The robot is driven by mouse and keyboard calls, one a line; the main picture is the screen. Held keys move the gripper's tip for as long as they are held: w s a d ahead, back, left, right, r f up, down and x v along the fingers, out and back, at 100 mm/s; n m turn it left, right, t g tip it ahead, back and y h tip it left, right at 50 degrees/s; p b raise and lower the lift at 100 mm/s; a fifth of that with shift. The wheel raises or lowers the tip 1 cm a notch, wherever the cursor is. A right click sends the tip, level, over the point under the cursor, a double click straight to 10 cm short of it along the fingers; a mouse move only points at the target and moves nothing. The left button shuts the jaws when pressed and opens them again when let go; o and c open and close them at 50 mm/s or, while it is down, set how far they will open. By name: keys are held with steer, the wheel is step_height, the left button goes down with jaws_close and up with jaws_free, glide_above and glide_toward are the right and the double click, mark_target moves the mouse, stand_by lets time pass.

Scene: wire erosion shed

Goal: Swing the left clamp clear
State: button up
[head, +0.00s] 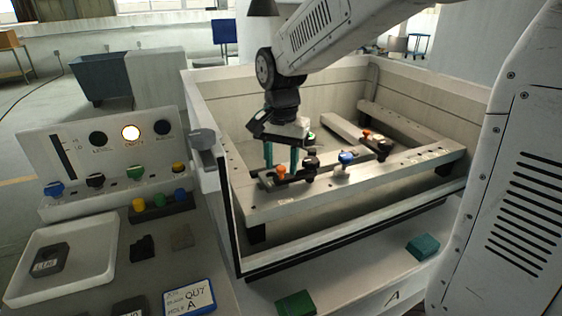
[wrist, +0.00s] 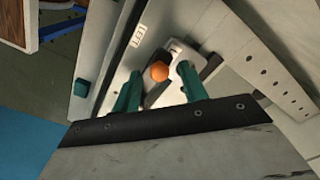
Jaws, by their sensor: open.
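The left clamp (head: 290,176) sits on the near rail of the frame in the machine tank, with an orange knob (head: 281,171) and a black knob. In the wrist view its orange knob (wrist: 160,71) shows between the fingers. My gripper (head: 281,166) has teal fingers and is open, with its tips down around the orange-knob end of the clamp. In the wrist view my gripper (wrist: 160,88) has one finger on each side of the clamp arm. I cannot tell whether either finger touches it.
A blue knob (head: 346,158) stands on the same rail, right of the clamp. Another clamp with a red knob (head: 366,134) is farther right. Tank walls (head: 215,190) surround the frame. A control panel (head: 100,150) and a white tray (head: 68,262) are at left.

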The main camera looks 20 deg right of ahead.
steer(key=shift+f, duration=0.15)
jaws_close()
